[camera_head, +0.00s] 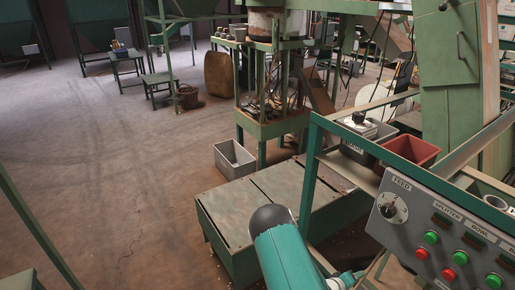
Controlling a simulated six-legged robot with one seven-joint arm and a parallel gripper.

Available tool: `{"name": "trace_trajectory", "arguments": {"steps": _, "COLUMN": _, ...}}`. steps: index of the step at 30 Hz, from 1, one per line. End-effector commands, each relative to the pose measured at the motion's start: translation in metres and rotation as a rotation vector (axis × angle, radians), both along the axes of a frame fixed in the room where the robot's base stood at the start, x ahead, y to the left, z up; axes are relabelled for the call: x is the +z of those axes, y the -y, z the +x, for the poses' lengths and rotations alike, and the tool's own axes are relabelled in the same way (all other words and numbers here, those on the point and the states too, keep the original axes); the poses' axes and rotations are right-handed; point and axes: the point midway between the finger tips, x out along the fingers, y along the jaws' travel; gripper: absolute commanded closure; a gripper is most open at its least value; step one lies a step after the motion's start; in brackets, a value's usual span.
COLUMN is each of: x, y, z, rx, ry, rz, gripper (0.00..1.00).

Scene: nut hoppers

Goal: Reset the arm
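Part of my arm, a thick teal link with a dark rounded cap (272,217), rises from the bottom edge near the middle. It shows in front of the low green platform (262,212). A smaller teal and grey part (345,279) shows to its right at the bottom edge; I cannot tell what it is. No gripper fingers can be made out, and no held object shows.
A control panel (435,232) with a dial and red and green buttons stands close at the right. Behind it, a shelf holds a red bin (409,150). A grey crate (234,159) sits beyond the platform. The floor at left is mostly clear.

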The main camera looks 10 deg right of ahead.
Motion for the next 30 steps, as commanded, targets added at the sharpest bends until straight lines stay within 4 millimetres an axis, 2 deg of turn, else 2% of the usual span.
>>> {"name": "trace_trajectory", "arguments": {"steps": 1, "x": 0.012, "y": -0.013, "z": 0.013, "rx": -0.007, "ry": 0.035, "rz": 0.069, "gripper": 0.40}}
{"name": "trace_trajectory", "arguments": {"steps": 6, "x": 0.046, "y": -0.054, "z": 0.042, "rx": -0.023, "ry": 0.116, "rz": 0.288, "gripper": 0.40}}
{"name": "trace_trajectory", "arguments": {"steps": 11, "x": 0.089, "y": -0.094, "z": 0.065, "rx": -0.024, "ry": 0.177, "rz": 0.482, "gripper": 0.40}}
{"name": "trace_trajectory", "arguments": {"steps": 15, "x": 0.131, "y": -0.129, "z": 0.076, "rx": -0.011, "ry": 0.214, "rz": 0.639, "gripper": 0.40}}
{"name": "trace_trajectory", "arguments": {"steps": 23, "x": 0.220, "y": -0.190, "z": 0.077, "rx": 0.031, "ry": 0.244, "rz": 0.884, "gripper": 0.40}}
{"name": "trace_trajectory", "arguments": {"steps": 30, "x": 0.303, "y": -0.236, "z": 0.050, "rx": 0.083, "ry": 0.233, "rz": 1.048, "gripper": 0.40}}
